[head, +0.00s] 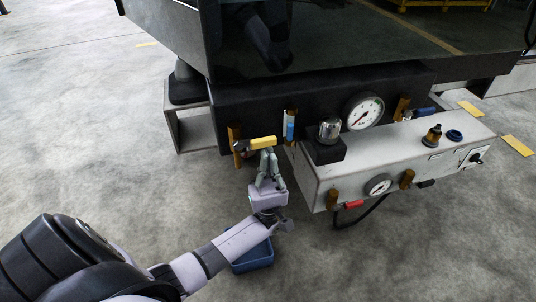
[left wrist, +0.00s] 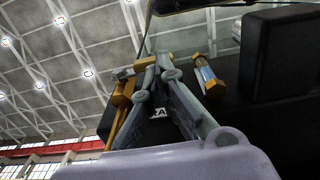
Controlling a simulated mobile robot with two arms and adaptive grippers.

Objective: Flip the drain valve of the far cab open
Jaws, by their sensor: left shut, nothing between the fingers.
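A valve with a yellow lever (head: 262,142) sits on the dark front of the black unit. The lever lies about level, pointing right from its brown bracket (head: 234,138). My left gripper (head: 267,152) points up at the lever from just below, its fingers closed and empty. In the left wrist view the closed fingertips (left wrist: 156,62) are beside the lever (left wrist: 136,68). I cannot tell whether they touch it. Which valve counts as the far cab's drain is not readable. My right gripper is out of view.
Right of the lever is a blue sight tube (head: 290,125), also in the left wrist view (left wrist: 205,75). A large gauge (head: 363,113) and a pale box (head: 318,180) with a red-handled valve (head: 352,204) stand further right. A blue tray (head: 252,264) lies on the floor below.

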